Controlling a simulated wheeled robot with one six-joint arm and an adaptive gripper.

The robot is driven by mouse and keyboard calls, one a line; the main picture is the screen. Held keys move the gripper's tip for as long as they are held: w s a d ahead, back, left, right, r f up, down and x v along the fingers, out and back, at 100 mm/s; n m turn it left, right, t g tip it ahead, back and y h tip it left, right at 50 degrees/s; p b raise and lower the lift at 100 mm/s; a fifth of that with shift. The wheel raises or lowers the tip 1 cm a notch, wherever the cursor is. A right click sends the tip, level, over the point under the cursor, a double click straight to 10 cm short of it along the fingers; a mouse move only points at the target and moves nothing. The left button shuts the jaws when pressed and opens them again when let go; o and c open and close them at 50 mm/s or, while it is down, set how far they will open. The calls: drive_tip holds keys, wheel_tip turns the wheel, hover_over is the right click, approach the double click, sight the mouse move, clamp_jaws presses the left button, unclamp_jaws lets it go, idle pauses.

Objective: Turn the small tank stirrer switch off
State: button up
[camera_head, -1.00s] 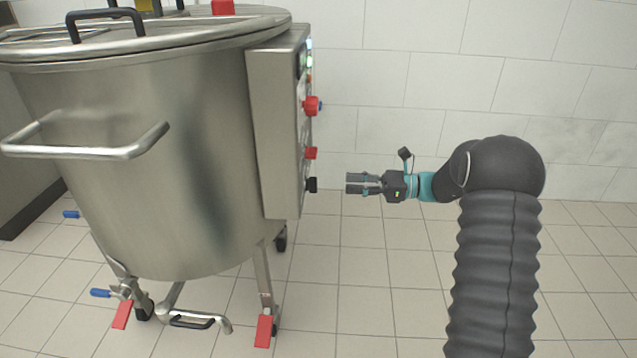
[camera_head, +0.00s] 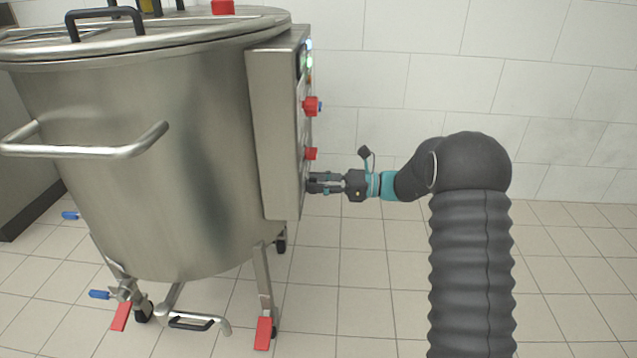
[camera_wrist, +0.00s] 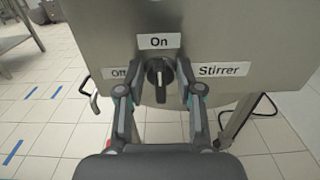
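The stirrer switch (camera_wrist: 158,77) is a black rotary knob on the steel control box, seen in the wrist view. Its grip bar stands roughly upright, in line with the "On" label (camera_wrist: 159,41) above it. The "Off" label (camera_wrist: 119,72) is to its left, partly behind a finger, and the "Stirrer" label (camera_wrist: 218,70) to its right. My gripper (camera_head: 315,183) is at the lower part of the box, its fingers open on either side of the knob. A gap seems to show on both sides. In the head view the knob is hidden by my fingers.
The steel tank (camera_head: 160,180) carries the control box (camera_head: 276,130). A red knob (camera_head: 311,153) is just above my gripper and a larger red one (camera_head: 312,106) higher up. Tiled floor (camera_head: 370,290) right of the tank is clear.

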clamp_jaws()
drive_tip(key=shift+n+b, duration=0.3)
drive_tip(key=n+b, duration=0.1)
drive_tip(key=n, duration=0.1)
drive_tip(key=n+b, duration=0.1)
drive_tip(key=n, duration=0.1)
drive_tip(key=n+b, duration=0.2)
drive_tip(key=n, duration=0.1)
drive_tip(key=shift+s+f, duration=0.2)
drive_tip(key=shift+s, duration=0.2)
drive_tip(key=n, duration=0.5)
drive_tip(key=shift+s+f+n, duration=0.15)
drive_tip(key=shift+f+n, duration=0.05)
drive_tip(key=shift+n, duration=0.1)
drive_tip(key=n, duration=0.4)
drive_tip(key=shift+f+n, duration=0.2)
drive_tip(key=shift+n, duration=0.1)
drive_tip(key=shift+s, duration=0.1)
drive_tip(key=shift+o, duration=1)
unclamp_jaws()
